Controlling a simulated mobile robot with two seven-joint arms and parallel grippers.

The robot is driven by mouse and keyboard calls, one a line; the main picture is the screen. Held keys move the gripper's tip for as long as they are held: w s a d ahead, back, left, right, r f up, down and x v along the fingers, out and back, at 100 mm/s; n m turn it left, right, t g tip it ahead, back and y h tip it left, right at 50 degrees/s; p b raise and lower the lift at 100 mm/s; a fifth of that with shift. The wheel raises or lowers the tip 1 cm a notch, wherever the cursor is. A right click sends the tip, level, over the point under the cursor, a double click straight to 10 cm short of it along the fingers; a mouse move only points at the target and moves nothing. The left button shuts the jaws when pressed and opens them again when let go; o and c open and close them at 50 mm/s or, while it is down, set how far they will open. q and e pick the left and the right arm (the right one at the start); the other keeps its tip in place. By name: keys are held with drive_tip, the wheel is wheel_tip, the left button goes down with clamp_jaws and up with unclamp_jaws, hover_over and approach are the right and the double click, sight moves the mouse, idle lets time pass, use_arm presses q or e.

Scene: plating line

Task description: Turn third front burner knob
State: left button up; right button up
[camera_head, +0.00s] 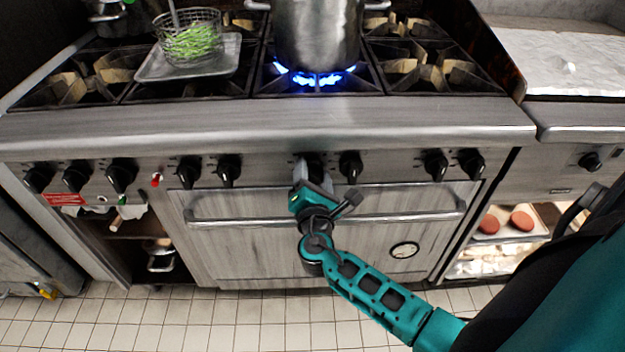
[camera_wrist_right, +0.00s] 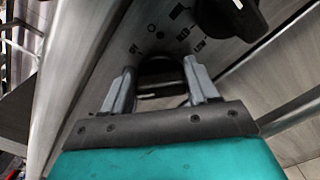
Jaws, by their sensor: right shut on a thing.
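My right gripper (camera_head: 310,170) is at the front panel of the range, just left of a black knob (camera_head: 350,165) near the middle. In the right wrist view, its two grey fingers (camera_wrist_right: 160,85) are shut on a burner knob (camera_wrist_right: 157,68), one finger on each side. Most of that knob is hidden by the gripper in the head view. Blue flame (camera_head: 316,76) burns under a large steel pot (camera_head: 317,30) on the front burner above. My left gripper is not in view.
Several more black knobs line the panel, including one pair on the left (camera_head: 228,170) and one on the right (camera_head: 435,164). The oven handle (camera_head: 240,222) runs below the gripper. A wire basket of green beans (camera_head: 192,42) sits on a metal tray (camera_head: 150,72).

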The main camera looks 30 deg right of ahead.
drive_tip(key=shift+m, duration=0.4)
drive_tip(key=o, duration=1)
